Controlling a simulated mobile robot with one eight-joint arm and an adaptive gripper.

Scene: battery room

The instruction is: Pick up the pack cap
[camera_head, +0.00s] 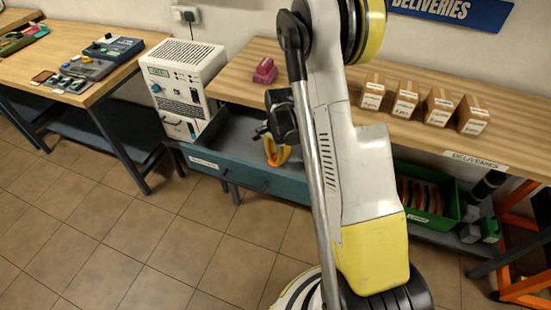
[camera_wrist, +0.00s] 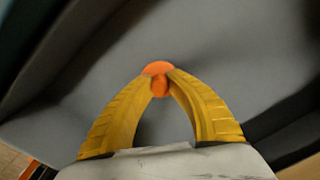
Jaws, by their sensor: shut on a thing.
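The pack cap, a small orange piece with a rounded top, shows in the wrist view (camera_wrist: 158,68) between my fingertips. My gripper (camera_wrist: 160,79) has its two yellow fingers closed on it. In the head view my gripper (camera_head: 277,161) points down into the open teal drawer (camera_head: 238,174), near its right part.
The wooden bench (camera_head: 340,92) above the drawer holds a pink object (camera_head: 264,71) and several small cartons (camera_head: 406,98). A white powered unit (camera_head: 184,83) stands left of the drawer. A green crate (camera_head: 428,202) sits on the lower shelf at right. Tiled floor lies in front.

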